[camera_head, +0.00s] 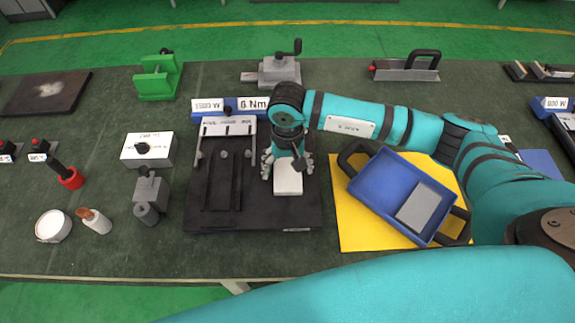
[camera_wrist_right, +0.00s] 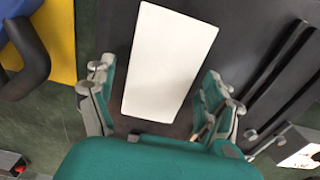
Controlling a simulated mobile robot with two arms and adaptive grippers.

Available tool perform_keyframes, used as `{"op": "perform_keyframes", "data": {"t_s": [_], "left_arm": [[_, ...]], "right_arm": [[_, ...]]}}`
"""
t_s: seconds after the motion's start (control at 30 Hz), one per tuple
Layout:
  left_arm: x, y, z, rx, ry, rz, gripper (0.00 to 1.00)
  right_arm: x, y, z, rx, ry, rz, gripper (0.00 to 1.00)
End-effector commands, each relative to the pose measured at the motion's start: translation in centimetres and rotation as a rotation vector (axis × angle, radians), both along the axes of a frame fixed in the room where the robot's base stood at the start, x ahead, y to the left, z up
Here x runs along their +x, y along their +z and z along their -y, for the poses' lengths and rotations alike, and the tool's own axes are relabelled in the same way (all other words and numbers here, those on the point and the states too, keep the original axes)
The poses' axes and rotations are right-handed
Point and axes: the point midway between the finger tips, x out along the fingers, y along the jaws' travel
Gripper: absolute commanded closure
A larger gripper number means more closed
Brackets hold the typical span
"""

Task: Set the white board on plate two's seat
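The white board (camera_head: 288,184) lies flat on the right half of the black fixture plate (camera_head: 258,218), below my right gripper. My right gripper (camera_head: 288,165) points down over the board's far end. In the right wrist view the white board (camera_wrist_right: 168,60) shows between the two spread fingers of my right gripper (camera_wrist_right: 155,78), with dark gaps beside it, so the gripper looks open. The gripper hides the far part of the right-hand seat, and I cannot tell how the board sits in it. The left-hand seat (camera_head: 222,180) is bare between its rails. My left gripper is out of view.
A blue tray (camera_head: 375,187) with a grey block (camera_head: 417,206) stands on a yellow mat (camera_head: 347,232), right of the fixture. A grey vise-like block (camera_head: 148,195) and a white box (camera_head: 147,150) stand to its left. My right arm crosses above the tray's far side.

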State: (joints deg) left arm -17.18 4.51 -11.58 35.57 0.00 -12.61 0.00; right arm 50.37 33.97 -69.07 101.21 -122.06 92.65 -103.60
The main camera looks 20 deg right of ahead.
Motion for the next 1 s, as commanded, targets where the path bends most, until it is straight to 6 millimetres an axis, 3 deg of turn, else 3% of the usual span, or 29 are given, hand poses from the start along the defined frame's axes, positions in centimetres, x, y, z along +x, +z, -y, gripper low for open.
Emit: {"op": "perform_keyframes", "data": {"t_s": [0.37, 0.8, 1.0], "left_arm": [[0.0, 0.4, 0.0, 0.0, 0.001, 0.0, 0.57], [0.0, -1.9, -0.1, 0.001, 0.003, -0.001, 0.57], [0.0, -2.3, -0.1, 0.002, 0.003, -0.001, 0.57]], "right_arm": [[0.1, 0.6, 0.0, 0.001, 0.0, 0.001, 0.14], [0.1, 9.3, 0.0, 0.001, 0.0, 0.004, 0.14], [0.0, 11.7, 0.0, 0.001, 0.0, 0.001, 0.14]]}}
